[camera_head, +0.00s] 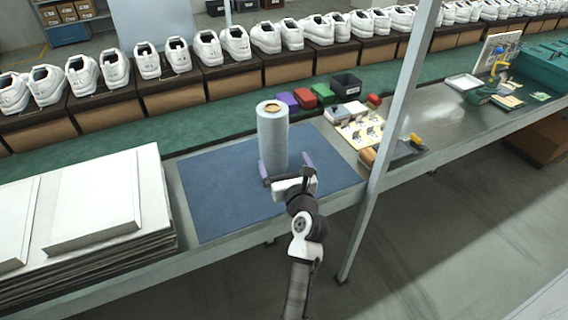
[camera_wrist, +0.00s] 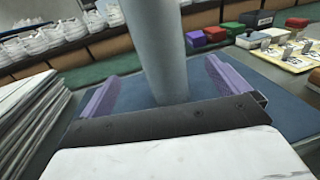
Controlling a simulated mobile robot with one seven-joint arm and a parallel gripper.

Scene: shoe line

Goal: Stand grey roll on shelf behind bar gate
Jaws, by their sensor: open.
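The grey roll (camera_head: 273,138) stands upright on the blue mat (camera_head: 215,195) on the bench, with its brown core showing at the top. My gripper (camera_head: 286,169) is open at the lower part of the roll, one finger on each side. In the wrist view the roll (camera_wrist: 164,50) rises between the purple fingers of my gripper (camera_wrist: 166,90), with visible gaps on both sides. The roll's top is out of the wrist view. A slanted grey post (camera_head: 396,110) stands right of the mat at the bench's front edge. I cannot make out for certain a shelf with a bar gate.
A stack of white boards (camera_head: 100,205) lies left of the mat. Purple, red and green blocks (camera_head: 305,97), a black bin (camera_head: 346,84) and cards (camera_head: 361,132) lie to the right. White shoes (camera_head: 235,42) line the conveyor behind. The mat around the roll is clear.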

